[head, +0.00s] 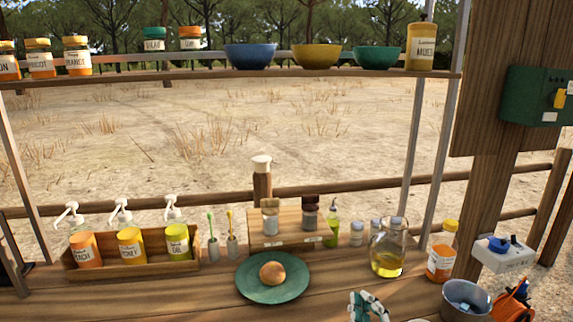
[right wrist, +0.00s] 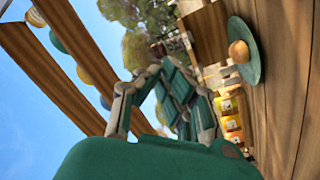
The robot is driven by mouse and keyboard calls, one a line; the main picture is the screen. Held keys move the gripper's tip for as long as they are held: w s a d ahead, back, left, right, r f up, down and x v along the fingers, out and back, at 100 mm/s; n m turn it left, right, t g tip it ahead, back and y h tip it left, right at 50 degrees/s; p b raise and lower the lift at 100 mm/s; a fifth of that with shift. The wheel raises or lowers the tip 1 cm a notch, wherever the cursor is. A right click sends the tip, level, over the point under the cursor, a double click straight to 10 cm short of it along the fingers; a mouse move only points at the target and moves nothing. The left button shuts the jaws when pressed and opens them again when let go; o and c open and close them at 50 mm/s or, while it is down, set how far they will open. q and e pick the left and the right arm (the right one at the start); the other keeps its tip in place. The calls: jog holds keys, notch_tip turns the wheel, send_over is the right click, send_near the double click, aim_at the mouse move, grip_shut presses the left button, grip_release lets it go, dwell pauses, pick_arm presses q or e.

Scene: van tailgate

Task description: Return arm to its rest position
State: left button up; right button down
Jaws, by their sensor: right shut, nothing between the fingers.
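My right gripper (head: 368,306) shows at the bottom edge of the head view, right of the green plate (head: 273,277). It is shut and holds nothing. Its green and grey fingers also show close up in the right wrist view (right wrist: 172,72). The gripper is in front of the counter (head: 205,296), apart from the plate and the glass jug (head: 388,250). A round bun (head: 272,273) lies on the plate. The plate (right wrist: 253,72) and bun (right wrist: 239,51) also show in the right wrist view, turned sideways. My left gripper is not visible.
A wooden tray (head: 130,268) of pump bottles stands at left. An orange-labelled bottle (head: 441,255) and a metal bucket (head: 466,301) stand at right. Above, a shelf (head: 200,75) carries jars and bowls. The counter left of the plate's front is clear.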

jog(key=s+d+f+m+g+h, duration=0.25)
jog(key=s+f+g, duration=0.2)
jog(key=f, duration=0.35)
jog(key=s+d+f+m+g+h, duration=0.1)
jog(key=s+d+f+m+g, duration=0.3)
jog(key=f, duration=0.3)
jog(key=s+f+m+g+y, duration=0.1)
jog(key=s+f+g, duration=0.25)
jog(key=s, duration=0.55)
jog(key=s+f+m+g+y, duration=0.1)
jog(key=s+f+g, duration=0.2)
jog(key=s+f, duration=0.35)
notch_tip(320, 180, down, 23)
jog(key=s+g, duration=0.2)
jog(key=s, duration=0.1)
jog(key=s+d+f+g, duration=0.1)
jog(key=s+d+f, duration=0.1)
jog(key=s+f, duration=1.5)
jog(key=shift+d+f, duration=0.15)
jog(key=shift+f, duration=0.3)
